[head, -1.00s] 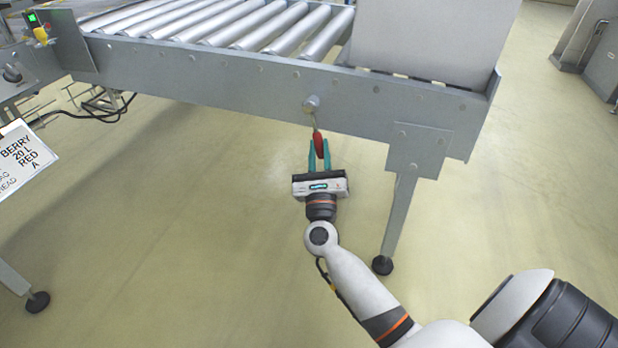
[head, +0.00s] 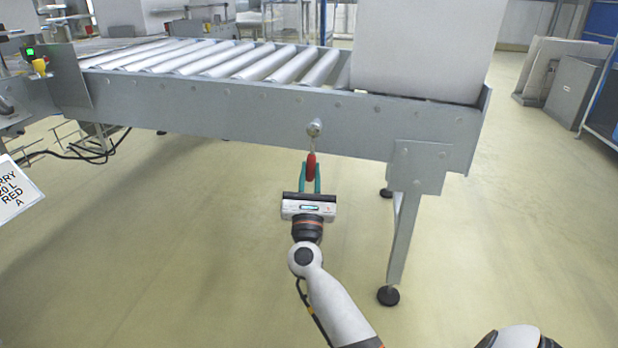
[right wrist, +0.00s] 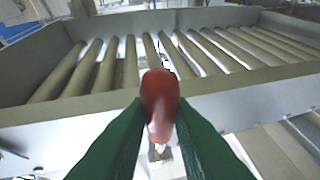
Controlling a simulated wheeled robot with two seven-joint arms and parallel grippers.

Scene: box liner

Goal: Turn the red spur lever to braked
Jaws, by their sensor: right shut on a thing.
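The red spur lever (head: 311,166) hangs downward from a round pivot (head: 314,129) on the side rail of the roller conveyor. Its thin metal shank runs from the pivot to the red grip. My right gripper (head: 310,178) is shut on the red grip from below, with one green finger on each side. In the right wrist view the red grip (right wrist: 160,98) sits between the two green fingers, and part of the shank is hidden behind it. My left gripper is not in view.
The conveyor's side rail (head: 230,108) runs above the gripper, with rollers (head: 250,62) behind it. A large grey box-like block (head: 425,50) stands at its right end. A conveyor leg (head: 404,230) stands right of my arm.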

